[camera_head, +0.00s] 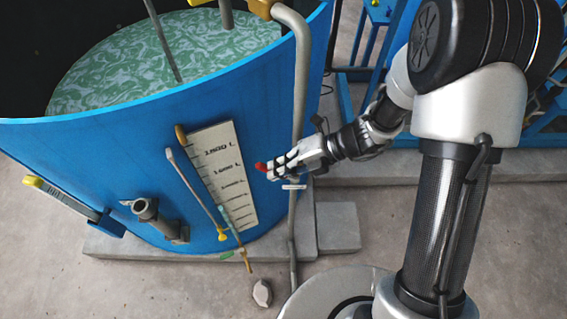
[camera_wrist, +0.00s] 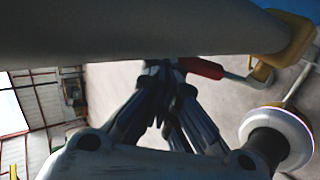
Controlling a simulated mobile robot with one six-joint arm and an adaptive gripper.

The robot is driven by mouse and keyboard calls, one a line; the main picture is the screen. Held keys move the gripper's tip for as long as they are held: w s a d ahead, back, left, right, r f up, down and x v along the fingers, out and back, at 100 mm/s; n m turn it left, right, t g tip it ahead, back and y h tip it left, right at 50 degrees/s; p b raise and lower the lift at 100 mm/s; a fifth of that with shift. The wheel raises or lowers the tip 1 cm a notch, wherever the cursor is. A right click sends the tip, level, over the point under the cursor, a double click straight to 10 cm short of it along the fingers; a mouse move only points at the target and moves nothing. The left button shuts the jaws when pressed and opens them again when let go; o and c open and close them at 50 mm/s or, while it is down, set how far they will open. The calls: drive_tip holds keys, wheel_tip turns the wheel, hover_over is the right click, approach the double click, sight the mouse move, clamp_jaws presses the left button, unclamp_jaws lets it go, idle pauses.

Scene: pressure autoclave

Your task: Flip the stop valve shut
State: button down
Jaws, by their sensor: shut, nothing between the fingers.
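The stop valve shows a red handle (camera_head: 262,168) at the fingertips of my gripper (camera_head: 274,171) in the head view, in front of the blue tank and beside the vertical grey pipe. In the wrist view the red handle (camera_wrist: 203,68) sits on a silver lever that runs right to a yellow fitting (camera_wrist: 262,76). My gripper (camera_wrist: 168,70) is shut and empty, with its fingertips close to the handle's left end. I cannot tell whether they touch it. The fingers and the large pipe hide part of the valve area.
The blue tank (camera_head: 120,150) holds green-white liquid and carries a level scale (camera_head: 222,165) and a pipe stub (camera_head: 160,220). The grey pipe (camera_head: 301,90) runs down beside my gripper; a large pipe (camera_wrist: 120,30) crosses the wrist view. A white round part (camera_wrist: 290,130) is close at right.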

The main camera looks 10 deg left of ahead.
drive_tip(key=shift+a+f, duration=0.1)
drive_tip(key=shift+a, duration=0.15)
idle(0.3)
